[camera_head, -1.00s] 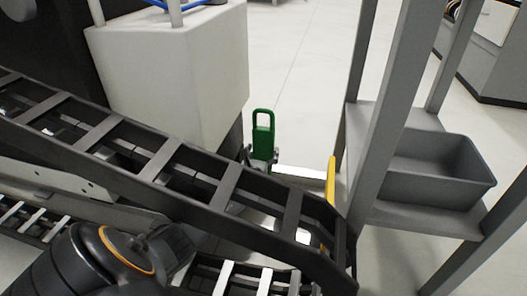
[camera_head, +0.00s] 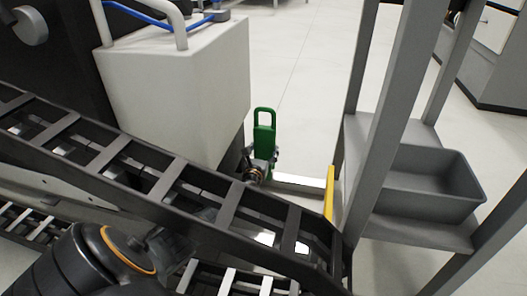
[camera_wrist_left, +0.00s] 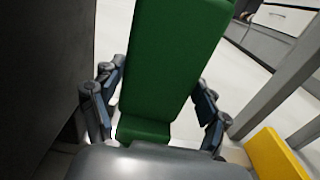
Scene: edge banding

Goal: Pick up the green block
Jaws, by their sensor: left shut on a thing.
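The green block (camera_head: 264,131) is a tall, flat piece with a looped handle at its top. It stands roughly upright beyond the dark roller rails in the head view. My left gripper (camera_head: 262,166) is shut on its lower part. In the left wrist view the green block (camera_wrist_left: 173,60) fills the middle, with the two fingers of the left gripper (camera_wrist_left: 158,120) on either side of it. The block's lower end is partly hidden by the gripper body. My right gripper is not in view.
A white machine housing (camera_head: 180,95) stands just left of the block. Dark roller rails (camera_head: 150,180) cross in front. A yellow-ended bar (camera_head: 329,193) is right of the block, beside a grey rack with a grey bin (camera_head: 425,190). Open floor (camera_head: 300,80) lies behind.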

